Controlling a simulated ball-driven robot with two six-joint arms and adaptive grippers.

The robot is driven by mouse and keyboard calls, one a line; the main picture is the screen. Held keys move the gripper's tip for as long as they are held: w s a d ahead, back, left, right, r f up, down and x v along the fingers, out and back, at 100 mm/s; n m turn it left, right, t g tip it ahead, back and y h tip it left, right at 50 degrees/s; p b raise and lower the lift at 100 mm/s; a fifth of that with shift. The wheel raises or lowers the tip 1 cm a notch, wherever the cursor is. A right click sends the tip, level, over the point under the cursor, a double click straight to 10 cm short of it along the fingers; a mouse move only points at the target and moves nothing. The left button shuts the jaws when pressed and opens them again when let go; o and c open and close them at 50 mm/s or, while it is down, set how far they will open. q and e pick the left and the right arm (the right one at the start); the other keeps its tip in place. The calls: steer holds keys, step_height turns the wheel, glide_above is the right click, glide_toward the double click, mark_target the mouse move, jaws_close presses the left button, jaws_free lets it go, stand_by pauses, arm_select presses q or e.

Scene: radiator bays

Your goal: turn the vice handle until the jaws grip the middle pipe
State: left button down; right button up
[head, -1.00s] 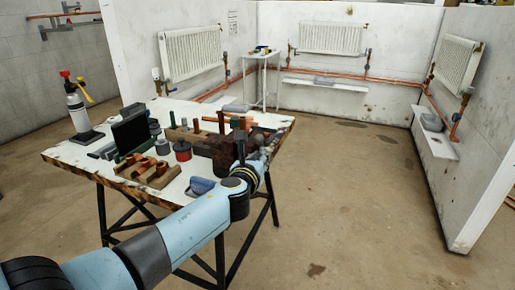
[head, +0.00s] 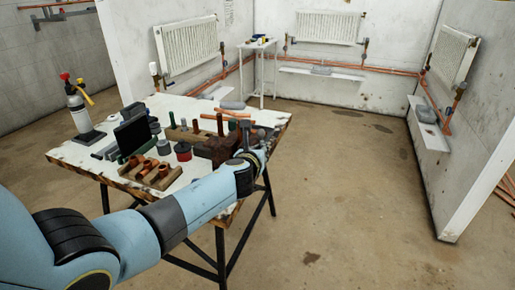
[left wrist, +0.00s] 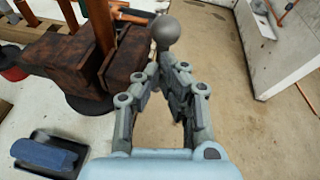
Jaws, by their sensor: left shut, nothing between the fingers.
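The rusty brown vice (head: 215,148) stands near the right end of the white workbench (head: 85,150). In the left wrist view the vice (left wrist: 75,65) fills the upper left, with an upright copper pipe (left wrist: 101,22) at its jaws. I cannot tell whether the jaws touch the pipe. A grey ball knob (left wrist: 166,32), seemingly the end of the vice handle, shows just beyond my fingertips. My left gripper (left wrist: 166,72) is shut and empty, right of the vice and close to the knob. It also shows in the head view (head: 250,138). My right gripper is not in view.
A wooden block with copper fittings (head: 150,178), a red-lidded tin (head: 183,152) and a dark upright panel (head: 131,135) stand left of the vice. A blue item in a dark tray (left wrist: 48,155) lies nearby.

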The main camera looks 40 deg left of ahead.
arm_select(q)
steer(key=shift+w+a+r+p, duration=0.15)
steer(key=shift+w+r, duration=0.15)
steer(key=shift+w, duration=0.3)
steer(key=shift+w+a+r+p, duration=0.15)
steer(key=shift+w+r, duration=0.1)
steer(key=shift+w, duration=0.4)
steer(key=shift+w+a+r, duration=0.15)
steer(key=shift+w+r, duration=0.15)
steer(key=shift+w, duration=0.3)
steer(key=shift+w+a+r, duration=0.1)
steer(key=shift+w+r, duration=0.05)
steer(key=shift+w, duration=0.25)
steer(key=shift+w+a+r, duration=0.1)
steer(key=shift+w, duration=0.3)
steer(key=shift+w+a+f+g+h+p, duration=0.1)
steer(key=shift+w+f+g+h+p, duration=0.1)
steer(key=shift+w+g+p, duration=0.3)
steer(key=shift+w+a+f+g+h+p, duration=0.15)
steer(key=shift+w+g+p, duration=0.2)
steer(key=shift+w+p, duration=0.2)
steer(key=shift+w+a+f+g+h+p, duration=0.1)
steer(key=shift+w+f+g+p, duration=0.1)
steer(key=shift+w+g+p, duration=0.3)
steer(key=shift+w+f, duration=0.1)
steer(key=shift+f, duration=0.05)
